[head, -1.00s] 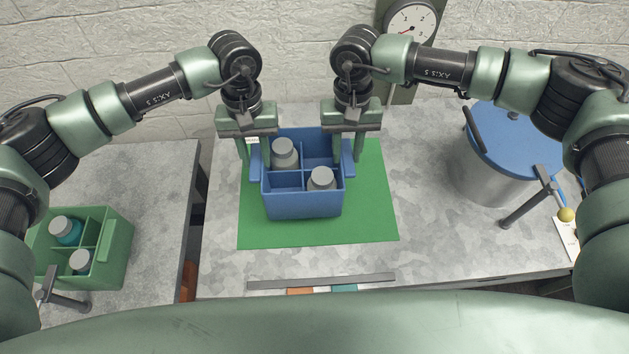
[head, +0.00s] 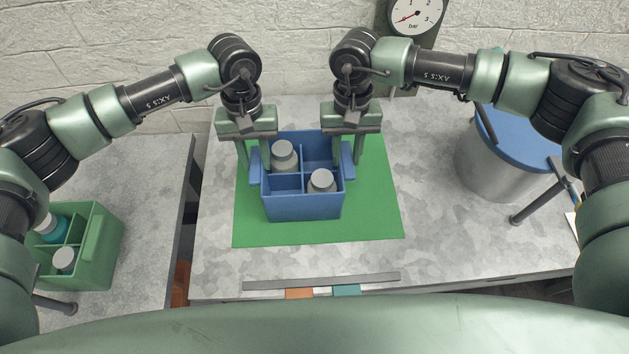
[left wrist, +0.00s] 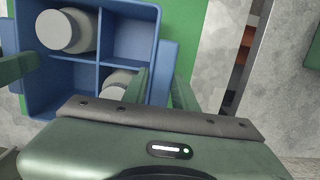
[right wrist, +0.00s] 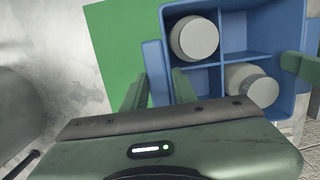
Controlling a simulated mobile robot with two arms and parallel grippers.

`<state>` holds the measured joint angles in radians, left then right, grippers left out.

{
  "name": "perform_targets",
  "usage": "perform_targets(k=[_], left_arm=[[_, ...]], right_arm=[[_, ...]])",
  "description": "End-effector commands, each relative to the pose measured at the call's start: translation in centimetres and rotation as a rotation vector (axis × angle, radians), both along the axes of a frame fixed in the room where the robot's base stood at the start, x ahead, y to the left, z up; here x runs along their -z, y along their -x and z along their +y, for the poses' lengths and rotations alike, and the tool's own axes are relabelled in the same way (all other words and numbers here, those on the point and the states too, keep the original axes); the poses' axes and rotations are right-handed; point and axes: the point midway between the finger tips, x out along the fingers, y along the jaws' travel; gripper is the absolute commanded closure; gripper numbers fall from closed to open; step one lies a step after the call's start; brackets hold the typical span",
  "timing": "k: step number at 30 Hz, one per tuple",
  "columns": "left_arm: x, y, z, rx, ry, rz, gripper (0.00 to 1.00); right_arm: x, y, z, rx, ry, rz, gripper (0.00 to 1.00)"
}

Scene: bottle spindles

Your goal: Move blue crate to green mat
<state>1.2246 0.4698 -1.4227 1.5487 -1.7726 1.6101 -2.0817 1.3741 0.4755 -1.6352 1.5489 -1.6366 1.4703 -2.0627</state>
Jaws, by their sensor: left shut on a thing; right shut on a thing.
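The blue crate (head: 303,208) is upright over the middle of the green mat (head: 370,226). Two grey-capped bottles stand in it, one in the back left compartment (head: 284,155) and one in the front right (head: 322,181). My left gripper (head: 254,160) is shut on the crate's left handle. My right gripper (head: 349,162) is shut on its right handle. Both wrist views show the crate's handles between the fingers, in the left wrist view (left wrist: 165,68) and the right wrist view (right wrist: 154,72). Whether the crate's underside touches the mat I cannot tell.
A green crate (head: 95,255) with bottles stands on a separate table at the left, across a gap. A steel pot with a blue lid (head: 520,135) stands at the right. A grey strip (head: 320,282) lies near the table's front edge. A gauge (head: 416,14) hangs behind.

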Motion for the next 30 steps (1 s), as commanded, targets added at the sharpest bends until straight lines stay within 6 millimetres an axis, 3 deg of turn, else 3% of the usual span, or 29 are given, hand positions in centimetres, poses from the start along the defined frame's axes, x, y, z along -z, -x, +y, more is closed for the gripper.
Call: perform_targets(k=[1, 3, 15, 30], left_arm=[[0.2, 0.0, 0.0, 0.000, 0.000, -0.001, 0.67], [0.1, 0.0, 0.0, 0.000, 0.000, 0.000, 0.50], [-0.6, -0.1, 0.0, 0.000, 0.000, -0.002, 0.50], [-9.9, -1.2, 0.0, 0.000, 0.001, -0.004, 0.50]], right_arm=[[0.2, 0.0, 0.0, 0.000, 0.000, 0.000, 0.67], [0.1, 0.0, 0.0, 0.000, 0.000, 0.000, 0.50], [0.1, 0.0, 0.0, 0.000, 0.000, 0.000, 0.50], [0.1, 0.0, 0.0, 0.000, 0.000, 0.000, 0.50]])
